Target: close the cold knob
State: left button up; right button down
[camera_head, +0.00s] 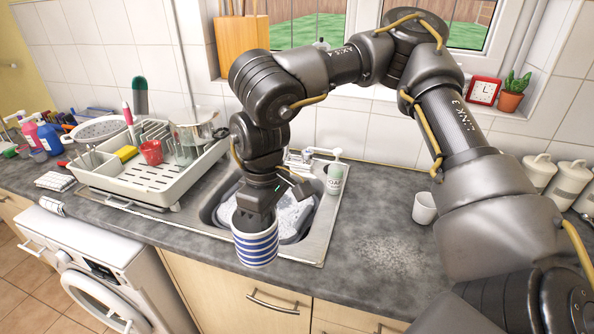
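The metal tap (310,153) stands at the back of the sink (313,243), just right of my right wrist. My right arm covers much of the area around the tap, so I cannot make out the cold knob or its position. My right gripper (257,212) points down into the mouth of a blue-and-white striped mug (256,246) over the sink's front edge. The mug is upright. It hides the fingertips, so their grip on it cannot be seen. My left gripper is not in view.
A soap bottle (335,178) stands right of the tap. A white dish rack (160,183) with dishes fills the counter left of the sink. A white cup (424,208) stands on the right counter (345,250), with clear space in front of it. Several lidded jars stand far right.

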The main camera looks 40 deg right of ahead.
aim_at(307, 156)
jog(key=z, duration=0.55)
jog(key=i, duration=0.75)
jog(key=z, duration=1.6)
